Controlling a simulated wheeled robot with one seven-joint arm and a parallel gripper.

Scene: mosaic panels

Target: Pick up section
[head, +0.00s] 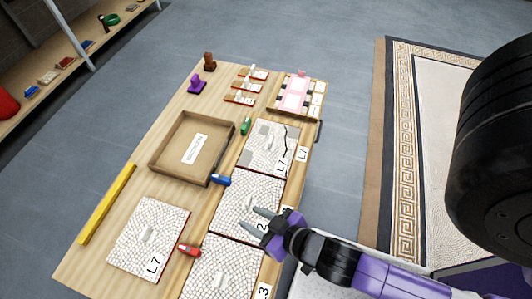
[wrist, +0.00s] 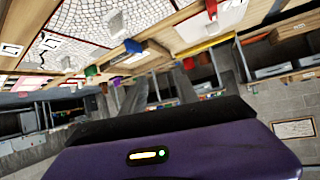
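Several white mosaic sections lie on the wooden table. A loose section labelled L7 (head: 165,215) with a raised handle lies at the front left. A column of panels runs along the right: a top panel (head: 262,157) with grey patches and an L7 tag, a middle section (head: 236,188) labelled 2, and a front section (head: 205,275) whose label ends in 3. My gripper (head: 254,219) is open over the middle section, its two grey fingers apart and empty. I cannot tell its height above the handle. In the wrist view mosaic sections (wrist: 90,22) show at the upper left.
A brown tray (head: 153,151) with a white label stands mid-table. A yellow bar (head: 108,204) lies along the left edge. Red (head: 189,250), blue (head: 221,180) and green (head: 245,126) items lie near the panels.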

